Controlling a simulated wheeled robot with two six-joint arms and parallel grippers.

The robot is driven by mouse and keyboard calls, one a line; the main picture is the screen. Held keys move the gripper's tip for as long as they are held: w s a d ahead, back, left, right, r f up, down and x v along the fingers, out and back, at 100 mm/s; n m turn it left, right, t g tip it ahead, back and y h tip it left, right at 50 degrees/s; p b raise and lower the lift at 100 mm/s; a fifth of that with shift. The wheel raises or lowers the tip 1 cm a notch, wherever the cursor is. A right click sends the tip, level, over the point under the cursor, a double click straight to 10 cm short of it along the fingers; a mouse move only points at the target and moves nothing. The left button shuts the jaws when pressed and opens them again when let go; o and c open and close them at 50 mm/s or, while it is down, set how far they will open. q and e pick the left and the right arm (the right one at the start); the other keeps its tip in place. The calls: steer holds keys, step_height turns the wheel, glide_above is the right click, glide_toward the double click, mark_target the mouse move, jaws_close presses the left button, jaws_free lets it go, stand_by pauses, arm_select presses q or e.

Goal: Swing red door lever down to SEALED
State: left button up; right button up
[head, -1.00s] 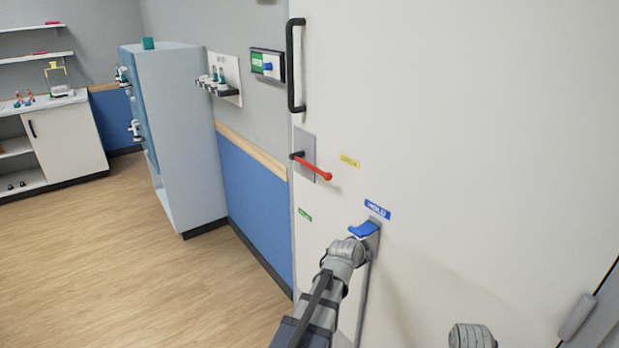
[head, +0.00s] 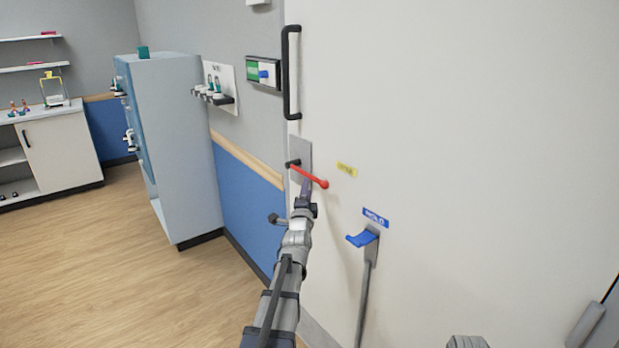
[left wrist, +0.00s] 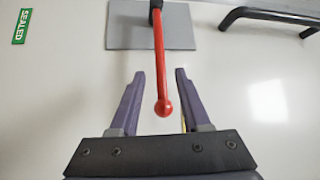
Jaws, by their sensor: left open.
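The red door lever (head: 310,177) sticks out from a grey plate (head: 305,153) on the pale door, sloping slightly down to the right and ending in a round red knob. My left gripper (head: 306,187) is just below the lever in the head view. In the left wrist view, the lever (left wrist: 160,65) runs between the two open purple fingers of my left gripper (left wrist: 160,90), its knob between them and apart from both. The green SEALED label (left wrist: 22,26) shows at the top left of the wrist view; my arm hides it in the head view.
A yellow label (head: 347,170) is right of the lever. A black door handle (head: 291,72) is above. Open floor (head: 120,270) lies left.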

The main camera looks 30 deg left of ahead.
mark_target(309, 176)
arm_select(q)
steer(key=shift+p+x, duration=0.55)
steer(key=shift+x, duration=3.35)
jaws_close()
